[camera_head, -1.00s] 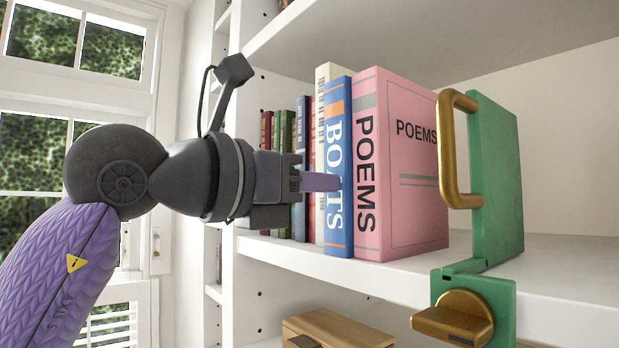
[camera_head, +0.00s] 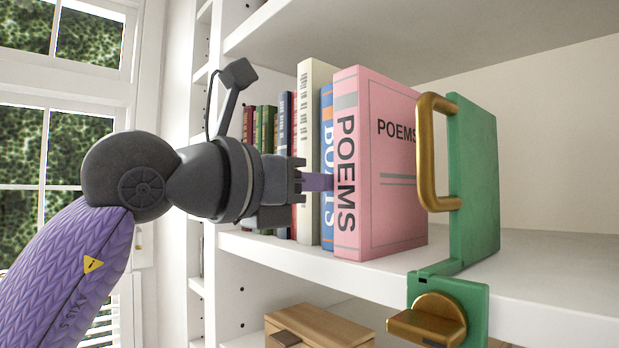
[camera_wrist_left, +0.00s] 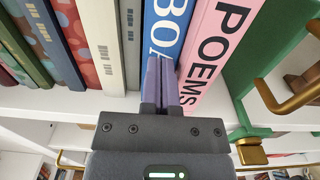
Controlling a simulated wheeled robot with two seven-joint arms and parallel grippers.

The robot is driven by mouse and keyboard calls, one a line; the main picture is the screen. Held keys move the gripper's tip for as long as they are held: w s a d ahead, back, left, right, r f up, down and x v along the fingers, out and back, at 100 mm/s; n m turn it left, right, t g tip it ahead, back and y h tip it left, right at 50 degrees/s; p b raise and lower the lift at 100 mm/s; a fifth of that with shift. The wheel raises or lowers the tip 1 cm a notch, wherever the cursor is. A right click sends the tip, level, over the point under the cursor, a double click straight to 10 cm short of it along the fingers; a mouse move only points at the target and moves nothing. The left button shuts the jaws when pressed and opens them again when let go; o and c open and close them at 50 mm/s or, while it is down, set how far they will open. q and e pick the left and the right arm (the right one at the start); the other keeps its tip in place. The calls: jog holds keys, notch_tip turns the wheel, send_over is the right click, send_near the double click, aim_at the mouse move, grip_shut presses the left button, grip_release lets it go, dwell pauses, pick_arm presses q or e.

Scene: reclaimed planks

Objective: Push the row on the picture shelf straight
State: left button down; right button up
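The row of upright books stands on the white shelf (camera_head: 500,290). The pink POEMS book (camera_head: 392,210) is at the right end, its spine proud of its neighbour. The blue BOATS book (camera_head: 327,130) beside it sits further back, partly hidden by the gripper and the pink book. A cream book (camera_head: 310,110) and several darker books (camera_head: 265,125) stand to the left. My left gripper (camera_head: 326,182) has its purple fingers together, empty, at the blue spine. In the left wrist view the fingertips (camera_wrist_left: 161,62) meet the blue spine, close beside the pink one. My right gripper is out of view.
A green bookend (camera_head: 475,180) with a brass handle (camera_head: 430,150) stands right of the pink book, clamped to the shelf edge by a brass knob (camera_head: 430,322). A wooden box (camera_head: 315,325) sits below. Another shelf (camera_head: 400,35) hangs above.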

pick_arm(q)
jog(key=b+v, duration=0.2)
jog(key=v, duration=0.1)
jog(key=shift+s+a, duration=0.2)
jog(key=shift+a, duration=0.15)
dwell(0.3)
